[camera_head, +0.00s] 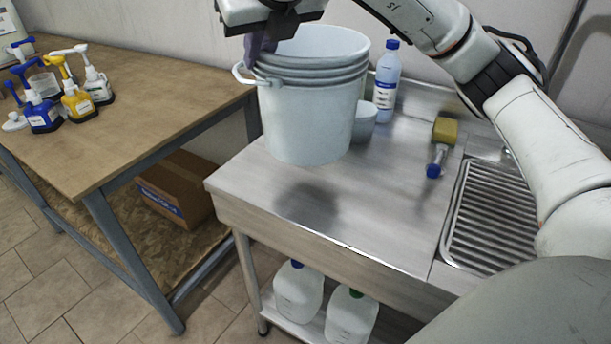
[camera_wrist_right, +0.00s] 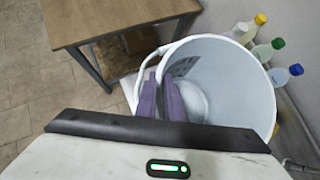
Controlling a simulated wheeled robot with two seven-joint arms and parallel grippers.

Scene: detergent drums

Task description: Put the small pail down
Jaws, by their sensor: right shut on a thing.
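The pail (camera_head: 310,120) is pale blue-grey, upright and open at the top, with a white handle at its left side. My right gripper (camera_head: 258,46) is shut on the left side of its rim. In the right wrist view, the purple fingers of the right gripper (camera_wrist_right: 162,95) straddle the wall of the pail (camera_wrist_right: 222,70), and its inside looks empty. The pail hangs over the steel worktop (camera_head: 375,205). A dark shadow lies on the worktop in front of its base, apart from it, so it looks raised. My left gripper is not in view.
Behind the pail stand a smaller pale container (camera_head: 365,122), partly hidden, and a blue-capped bottle (camera_head: 387,80). A yellow-headed brush (camera_head: 442,145) lies to the right, beside a ribbed drainer (camera_head: 495,220). The front of the worktop is clear. A wooden table (camera_head: 140,110) stands left.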

